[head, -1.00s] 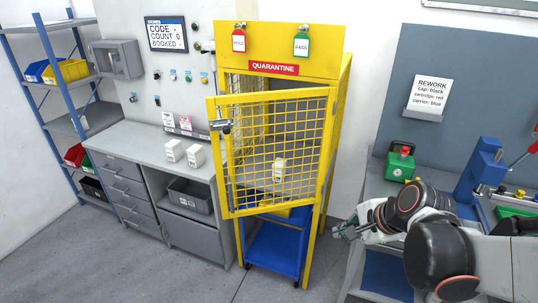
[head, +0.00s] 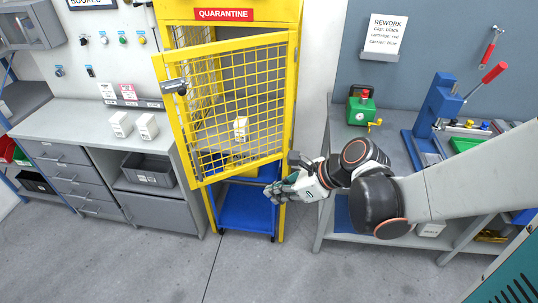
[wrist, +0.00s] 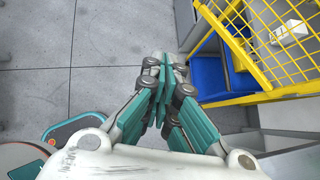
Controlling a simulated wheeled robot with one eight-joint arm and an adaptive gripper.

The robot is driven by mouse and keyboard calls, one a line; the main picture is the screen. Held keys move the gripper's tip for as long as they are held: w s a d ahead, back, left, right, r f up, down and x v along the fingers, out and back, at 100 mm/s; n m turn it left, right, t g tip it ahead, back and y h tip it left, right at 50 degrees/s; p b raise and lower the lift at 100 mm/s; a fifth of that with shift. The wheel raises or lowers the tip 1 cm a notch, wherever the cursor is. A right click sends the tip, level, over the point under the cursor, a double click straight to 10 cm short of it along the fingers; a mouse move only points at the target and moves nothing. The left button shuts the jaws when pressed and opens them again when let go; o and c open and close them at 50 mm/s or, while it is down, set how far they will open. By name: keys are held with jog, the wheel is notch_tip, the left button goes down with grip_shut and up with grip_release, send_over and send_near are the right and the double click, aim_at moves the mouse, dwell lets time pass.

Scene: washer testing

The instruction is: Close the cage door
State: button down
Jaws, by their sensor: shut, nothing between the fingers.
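The yellow cage door (head: 235,103) with wire mesh stands ajar on the quarantine cage (head: 291,125). It is hinged at the right, and its left edge with the dark latch (head: 174,87) swings out toward me. A white box (head: 241,127) shows through the mesh, inside the cage. My gripper (head: 272,193) is shut and empty, low and in front of the cage, below the door's lower right part. In the wrist view my gripper (wrist: 160,60) has its fingers together, and the door mesh (wrist: 265,40) is to its right, apart from the fingers.
A blue cart (head: 246,207) stands under the cage. A grey workbench (head: 330,170) with a green device (head: 361,108) is at the right. Grey drawers (head: 75,178) and a counter with white boxes are at the left. The floor in front is clear.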

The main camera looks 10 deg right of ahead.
jog(key=w+a+f+b, duration=0.1)
jog(key=w+a+f, duration=0.1)
jog(key=a, duration=0.3)
jog(key=shift+w+a+f, duration=0.25)
jog(key=shift+w+f, duration=0.1)
jog(key=shift+w, duration=0.5)
